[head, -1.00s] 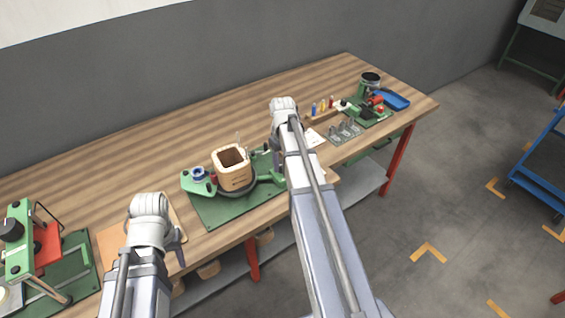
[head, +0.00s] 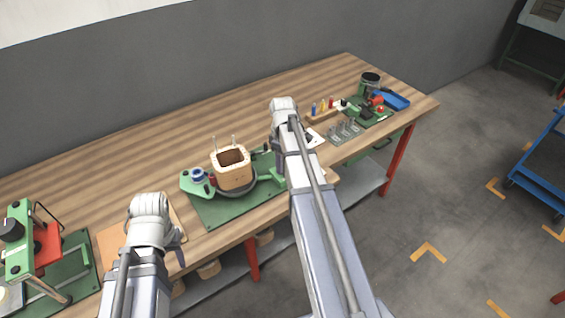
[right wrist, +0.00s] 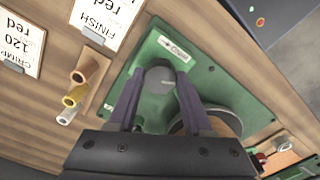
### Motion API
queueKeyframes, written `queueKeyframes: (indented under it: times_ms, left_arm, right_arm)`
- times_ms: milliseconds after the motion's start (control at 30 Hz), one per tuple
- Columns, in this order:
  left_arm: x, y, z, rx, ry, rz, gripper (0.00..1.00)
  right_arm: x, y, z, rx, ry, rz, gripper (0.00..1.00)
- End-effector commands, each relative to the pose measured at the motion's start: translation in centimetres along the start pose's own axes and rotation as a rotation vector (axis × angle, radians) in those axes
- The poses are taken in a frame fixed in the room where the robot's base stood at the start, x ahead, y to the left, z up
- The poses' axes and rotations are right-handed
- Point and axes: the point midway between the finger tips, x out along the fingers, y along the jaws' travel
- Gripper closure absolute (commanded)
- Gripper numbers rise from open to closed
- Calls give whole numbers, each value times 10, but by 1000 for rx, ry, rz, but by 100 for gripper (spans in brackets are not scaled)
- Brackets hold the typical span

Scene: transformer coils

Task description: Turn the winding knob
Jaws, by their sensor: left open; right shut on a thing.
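The winding knob (right wrist: 160,78) is a grey round knob with a pale mark on a green plate, seen in the right wrist view. My right gripper (right wrist: 156,92) has one dark finger on each side of the knob and is shut on it. In the head view my right arm hides the knob. The winding station's square tan coil former (head: 234,176), with two thin upright pins, stands beside it on a green base (head: 220,211). My left gripper (head: 179,256) hangs open and empty near the table's front edge, away from the station.
A green and red device (head: 44,246) stands at the left end of the wooden table. A blue tray (head: 397,101) and small tools lie at the right end.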

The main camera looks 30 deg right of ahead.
Motion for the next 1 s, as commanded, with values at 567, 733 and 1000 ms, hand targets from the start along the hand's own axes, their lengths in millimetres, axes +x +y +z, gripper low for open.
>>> queueKeyframes:
  times_ms: [567,733,1000]
  left_arm:
    - [0,0,0,0,0,0,50]
    - [0,0,0,0,0,0,50]
    - [-4,0,0,0,0,0,50]
  right_arm:
    - [0,0,0,0,0,0,26]
    - [0,0,0,0,0,0,20]
    - [-4,0,0,0,0,0,20]
